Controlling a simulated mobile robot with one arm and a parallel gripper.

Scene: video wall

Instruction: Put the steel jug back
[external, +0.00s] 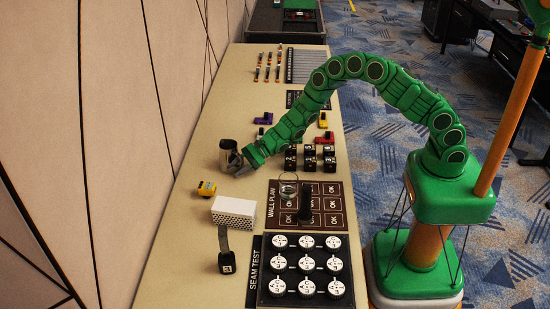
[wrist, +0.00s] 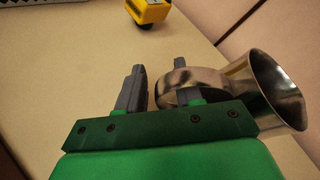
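The steel jug (external: 228,152) is a shiny metal vessel at the left side of the table, near the wall, in the external view. In the wrist view its flared mouth (wrist: 283,92) is at the right, and a curved metal part, apparently the handle (wrist: 207,82), reaches toward the fingers. My gripper (external: 238,164) is right at the jug. In the wrist view the fingers of my gripper (wrist: 156,85) stand apart, with the edge of the curved part between them. A thin gap shows beside the left finger. The jug's lower part is hidden.
A yellow toy-like block (external: 207,188) and a white perforated box (external: 234,212) lie nearer the camera. Black cubes (external: 310,161), a wall-plan board (external: 329,225) and a seam-test panel (external: 306,243) fill the right side. Bare table lies along the wall.

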